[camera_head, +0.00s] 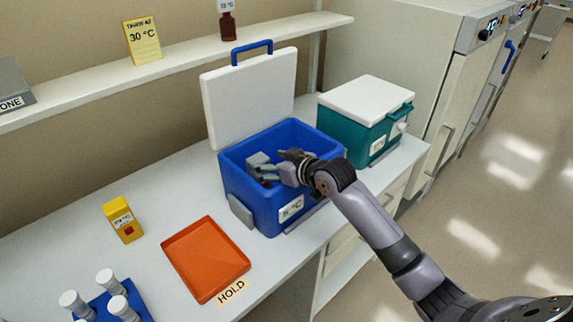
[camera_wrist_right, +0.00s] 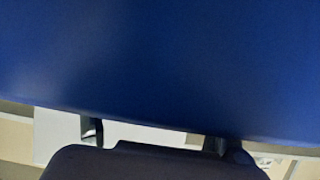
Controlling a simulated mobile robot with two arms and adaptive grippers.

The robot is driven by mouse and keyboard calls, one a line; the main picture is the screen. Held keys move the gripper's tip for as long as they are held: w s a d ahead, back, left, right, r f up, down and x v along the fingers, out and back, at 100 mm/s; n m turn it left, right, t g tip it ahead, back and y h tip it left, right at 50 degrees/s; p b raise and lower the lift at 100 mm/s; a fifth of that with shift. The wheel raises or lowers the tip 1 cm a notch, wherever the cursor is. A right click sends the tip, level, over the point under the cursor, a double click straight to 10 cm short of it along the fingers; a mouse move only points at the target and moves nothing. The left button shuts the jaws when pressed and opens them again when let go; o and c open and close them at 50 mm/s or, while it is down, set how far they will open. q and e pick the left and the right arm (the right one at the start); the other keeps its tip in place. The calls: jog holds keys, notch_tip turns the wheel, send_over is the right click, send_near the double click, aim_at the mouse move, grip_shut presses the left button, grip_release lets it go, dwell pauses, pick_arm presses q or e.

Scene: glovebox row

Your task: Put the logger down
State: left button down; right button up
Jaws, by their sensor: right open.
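My right gripper (camera_head: 272,168) reaches over the near right wall of the open blue cooler box (camera_head: 256,215), its fingers inside the opening. It is open. A small grey shape (camera_head: 258,160) shows at the fingers; I cannot tell whether it is a finger part or a separate object. A small yellow device (camera_head: 122,220) with a label and a red button stands on the bench at the left; it may be the logger, but I cannot be sure. In the right wrist view, blue cooler wall (camera_wrist_right: 160,65) fills most of the picture. My left gripper is not in view.
An orange tray (camera_head: 205,258) lies on the bench by a HOLD label (camera_head: 231,291). A blue rack (camera_head: 133,296) with white-capped vials is front left. A closed teal cooler (camera_head: 364,132) stands right of the blue one, whose white lid (camera_head: 248,95) is raised. Bare bench lies left.

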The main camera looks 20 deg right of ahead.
jog(key=shift+r+b+v, duration=0.15)
jog(key=shift+b+v, duration=0.1)
jog(key=shift+v, duration=1.85)
jog(key=shift+r+b+v, duration=0.1)
jog(key=shift+b+v, duration=0.15)
jog(key=shift+v, duration=1.85)
jog(key=shift+w, duration=0.2)
jog(key=shift+c, duration=0.3)
